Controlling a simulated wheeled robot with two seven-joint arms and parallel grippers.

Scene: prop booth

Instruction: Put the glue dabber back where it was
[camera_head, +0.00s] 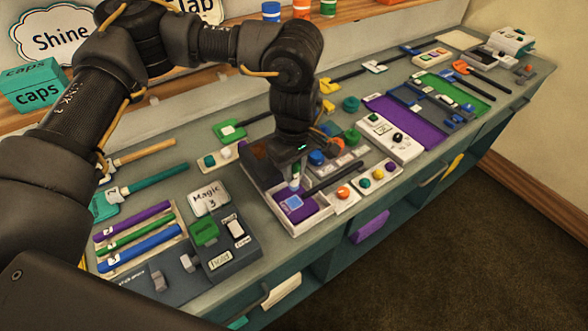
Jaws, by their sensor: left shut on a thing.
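My left gripper (295,168) points down over the middle of the bench. It is shut on a small upright piece, pale with a green band, which I take to be the glue dabber (294,184). The fingers hide most of it. Its lower end is over a white open tray (300,228) with a purple inside and a pale blue square pad (294,202). I cannot tell whether the dabber touches the tray or pad. My right gripper is not in view.
A dark handle (335,178) lies close to the gripper's right. Button panels (364,182) stand beside it. A shelf with signs runs behind.

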